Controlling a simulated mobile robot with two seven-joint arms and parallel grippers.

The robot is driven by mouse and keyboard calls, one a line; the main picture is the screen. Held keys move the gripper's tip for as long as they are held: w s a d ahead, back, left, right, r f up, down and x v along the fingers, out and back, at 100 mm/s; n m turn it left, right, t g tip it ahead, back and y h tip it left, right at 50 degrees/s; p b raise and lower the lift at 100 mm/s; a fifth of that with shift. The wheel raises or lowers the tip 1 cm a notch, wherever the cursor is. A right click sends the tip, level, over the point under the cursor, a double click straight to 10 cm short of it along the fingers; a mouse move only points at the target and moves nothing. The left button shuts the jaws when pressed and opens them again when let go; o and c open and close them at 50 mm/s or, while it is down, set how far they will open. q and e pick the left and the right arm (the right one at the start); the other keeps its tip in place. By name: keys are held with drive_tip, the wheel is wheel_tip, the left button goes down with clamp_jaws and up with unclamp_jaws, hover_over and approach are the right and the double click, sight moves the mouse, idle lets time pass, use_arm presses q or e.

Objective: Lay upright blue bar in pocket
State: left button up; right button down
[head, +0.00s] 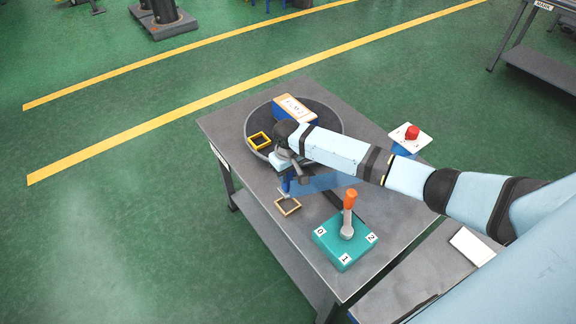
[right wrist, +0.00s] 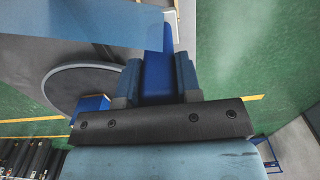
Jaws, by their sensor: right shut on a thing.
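My right gripper (head: 286,172) points down over the table and is shut on the blue bar (head: 285,185). The bar looks roughly upright below the fingers, its top hidden by the gripper. In the right wrist view the blue bar (right wrist: 157,72) sits between the two fingers of the gripper (right wrist: 157,88). A small tan square frame (head: 288,206) with a pocket lies on the table just below the bar; I cannot tell whether the bar's lower end touches it. A yellow-rimmed dark square pocket (head: 259,141) sits on the round dark turntable (head: 330,118). My left gripper is not in view.
An orange and blue box with a white top (head: 294,108) stands on the turntable. A teal box (head: 344,243) with an orange-handled lever stands at the table's front. A red button (head: 411,132) is at the right edge. A blue patch (head: 335,182) lies beneath my arm.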

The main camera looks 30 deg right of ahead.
sight(288, 182)
drive_tip(key=shift+w+d+f, duration=0.1)
drive_tip(key=shift+f, duration=0.05)
drive_tip(key=shift+p, duration=0.6)
wheel_tip(288, 182, down, 4)
drive_tip(key=shift+f+b, duration=0.2)
drive_tip(key=shift+b, duration=0.9)
drive_tip(key=shift+f+b, duration=0.75)
drive_tip(key=shift+f, duration=1)
drive_tip(key=shift+f, duration=0.6)
